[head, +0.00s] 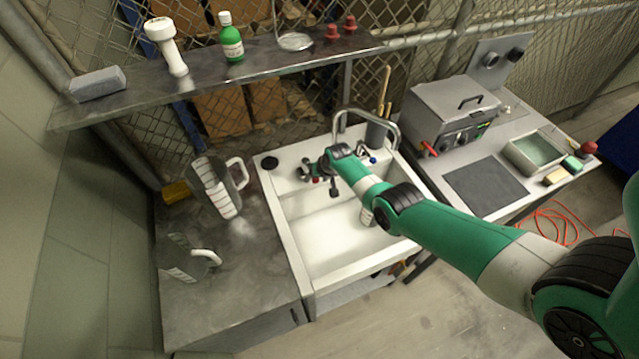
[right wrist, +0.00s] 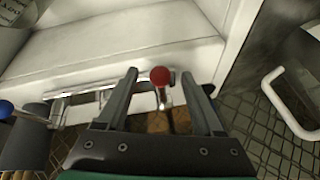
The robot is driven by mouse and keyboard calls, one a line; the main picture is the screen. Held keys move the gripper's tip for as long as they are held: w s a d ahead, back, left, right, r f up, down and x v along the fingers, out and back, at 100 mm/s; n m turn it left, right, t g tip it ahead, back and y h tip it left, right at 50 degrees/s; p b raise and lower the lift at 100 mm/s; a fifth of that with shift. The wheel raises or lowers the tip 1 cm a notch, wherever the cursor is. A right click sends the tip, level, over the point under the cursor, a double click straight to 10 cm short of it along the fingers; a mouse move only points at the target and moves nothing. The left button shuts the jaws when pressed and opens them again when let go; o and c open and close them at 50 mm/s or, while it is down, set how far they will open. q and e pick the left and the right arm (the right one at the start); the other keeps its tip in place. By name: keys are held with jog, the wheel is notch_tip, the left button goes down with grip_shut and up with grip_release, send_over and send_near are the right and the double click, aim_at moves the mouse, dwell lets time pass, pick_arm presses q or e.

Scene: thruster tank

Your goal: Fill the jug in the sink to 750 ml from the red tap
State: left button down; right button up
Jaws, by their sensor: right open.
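The red tap knob (right wrist: 160,75) sits between the fingers of my right gripper (right wrist: 160,85) in the right wrist view, with gaps on both sides. My right gripper (head: 312,171) is open at the back left of the white sink (head: 310,222) in the head view, largely covering the red knob. The blue tap knob (head: 373,160) is to its right. The curved metal spout (head: 366,113) rises behind. A jug (head: 367,217) with markings stands in the sink, mostly hidden behind my arm; its water level cannot be read. My left gripper is not in view.
Two marked jugs stand on the counter left of the sink, one at the back (head: 218,188) and one nearer (head: 185,263). A shelf (head: 200,78) with bottles runs above. A metal box (head: 448,110) and a green tray (head: 535,150) stand right.

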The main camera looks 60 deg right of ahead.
jog(key=shift+w+f, duration=0.1)
jog(key=shift+c, duration=0.3)
grip_shut()
dwell(0.8)
jog(key=shift+w+a+f, duration=0.1)
jog(key=shift+w+a, duration=0.05)
jog(key=w+a+b, duration=0.2)
jog(key=w, duration=0.1)
jog(key=shift+w+a, duration=0.15)
jog(key=shift+w, duration=0.15)
